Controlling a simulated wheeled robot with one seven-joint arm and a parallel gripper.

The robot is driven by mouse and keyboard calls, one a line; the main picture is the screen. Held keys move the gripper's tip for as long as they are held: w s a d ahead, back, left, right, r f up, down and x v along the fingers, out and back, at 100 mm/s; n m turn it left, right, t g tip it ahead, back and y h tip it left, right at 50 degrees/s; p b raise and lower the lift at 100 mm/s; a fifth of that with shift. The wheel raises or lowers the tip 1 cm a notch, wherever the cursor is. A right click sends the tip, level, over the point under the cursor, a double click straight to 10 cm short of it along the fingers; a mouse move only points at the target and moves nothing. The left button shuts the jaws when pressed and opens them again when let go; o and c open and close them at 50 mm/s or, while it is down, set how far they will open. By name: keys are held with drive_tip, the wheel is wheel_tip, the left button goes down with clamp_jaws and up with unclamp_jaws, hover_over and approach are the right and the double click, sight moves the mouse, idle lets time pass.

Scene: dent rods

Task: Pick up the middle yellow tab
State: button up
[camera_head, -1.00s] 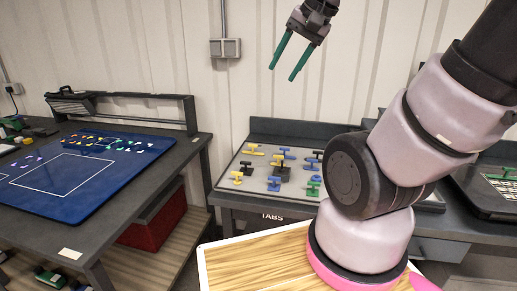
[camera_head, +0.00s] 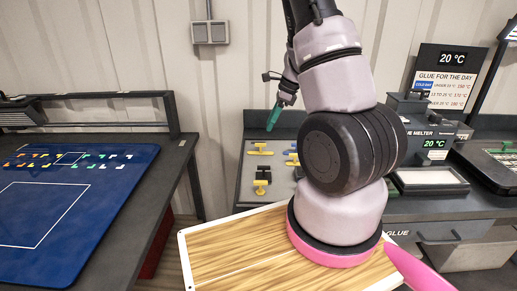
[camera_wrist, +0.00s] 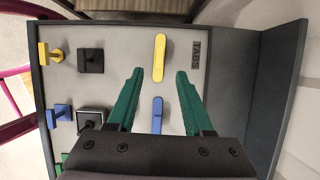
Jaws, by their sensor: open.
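In the wrist view, a yellow tab (camera_wrist: 160,57) with a long bar lies ahead of my gripper (camera_wrist: 158,76), in line with the gap between the green fingers. The fingers are open and hold nothing. A second yellow tab (camera_wrist: 50,54) stands at the left. In the head view, a yellow tab (camera_head: 261,153) is at the back of the board and another yellow tab (camera_head: 260,183) is nearer. A third yellow piece (camera_head: 292,163) is partly hidden by my arm. I cannot tell which of these the wrist view shows. My gripper (camera_head: 273,118) hovers above the board there.
A blue tab (camera_wrist: 157,115) lies between the fingers. A black block (camera_wrist: 90,60), another blue tab (camera_wrist: 58,115) and a dark holder (camera_wrist: 92,122) stand left. The glue station (camera_head: 435,140) is right of the board; a blue mat (camera_head: 60,215) lies on the left table.

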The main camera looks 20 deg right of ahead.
sight(261, 144)
drive_tip(key=x, duration=1)
drive_tip(key=shift+d+f, duration=0.1)
drive_tip(key=shift+f, duration=0.25)
drive_tip(key=shift+c, duration=0.3)
clamp_jaws()
